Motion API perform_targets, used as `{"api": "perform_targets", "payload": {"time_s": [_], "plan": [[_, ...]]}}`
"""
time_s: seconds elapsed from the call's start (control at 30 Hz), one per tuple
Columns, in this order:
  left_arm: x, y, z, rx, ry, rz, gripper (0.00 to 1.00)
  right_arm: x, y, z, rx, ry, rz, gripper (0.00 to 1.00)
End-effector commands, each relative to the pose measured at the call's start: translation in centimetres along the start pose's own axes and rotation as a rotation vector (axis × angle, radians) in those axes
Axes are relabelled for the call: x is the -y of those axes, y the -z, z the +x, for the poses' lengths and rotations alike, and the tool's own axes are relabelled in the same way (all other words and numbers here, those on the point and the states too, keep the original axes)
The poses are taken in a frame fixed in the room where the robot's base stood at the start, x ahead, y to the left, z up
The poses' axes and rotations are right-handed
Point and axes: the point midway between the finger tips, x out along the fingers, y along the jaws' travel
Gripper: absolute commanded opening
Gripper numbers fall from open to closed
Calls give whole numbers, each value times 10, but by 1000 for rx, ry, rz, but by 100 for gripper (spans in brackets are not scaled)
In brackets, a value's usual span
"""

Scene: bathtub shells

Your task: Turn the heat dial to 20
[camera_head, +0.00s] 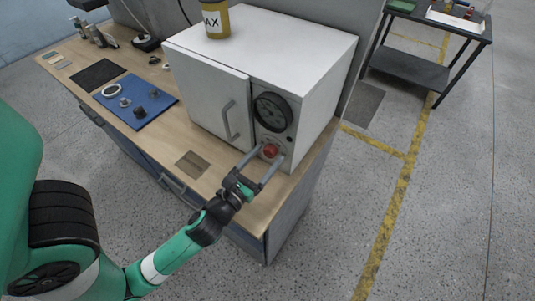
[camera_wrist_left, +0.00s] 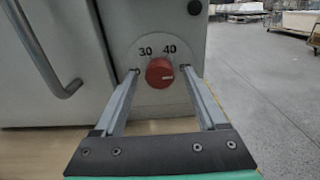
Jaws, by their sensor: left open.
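The heat dial is a red round knob (camera_head: 270,150) low on the right of the white oven's front (camera_head: 215,100). In the left wrist view the red knob (camera_wrist_left: 159,72) sits on a pale round plate, with 30 and 40 readable above it; I see no pointer mark clearly. My left gripper (camera_head: 263,163) is open, its two grey fingers reaching toward the dial. In the left wrist view the fingers (camera_wrist_left: 160,75) stand on either side of the knob, with gaps visible; contact is not clear. My right gripper is not in view.
A black gauge (camera_head: 272,111) is above the dial, and a grey door handle (camera_head: 229,121) is to its left. A yellow jar (camera_head: 215,20) stands on the oven. A blue mat (camera_head: 139,101) with small parts lies on the wooden bench.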

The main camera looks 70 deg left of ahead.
Motion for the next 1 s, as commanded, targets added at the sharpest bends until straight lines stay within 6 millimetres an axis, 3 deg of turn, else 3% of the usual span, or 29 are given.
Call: {"api": "perform_targets", "payload": {"time_s": [0.07,0.5,1.0], "plan": [[0,0,0,0,0,0,74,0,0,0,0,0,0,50],[0,0,0,0,0,0,0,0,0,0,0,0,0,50],[0,0,0,-2,0,-93,0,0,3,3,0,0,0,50]]}}
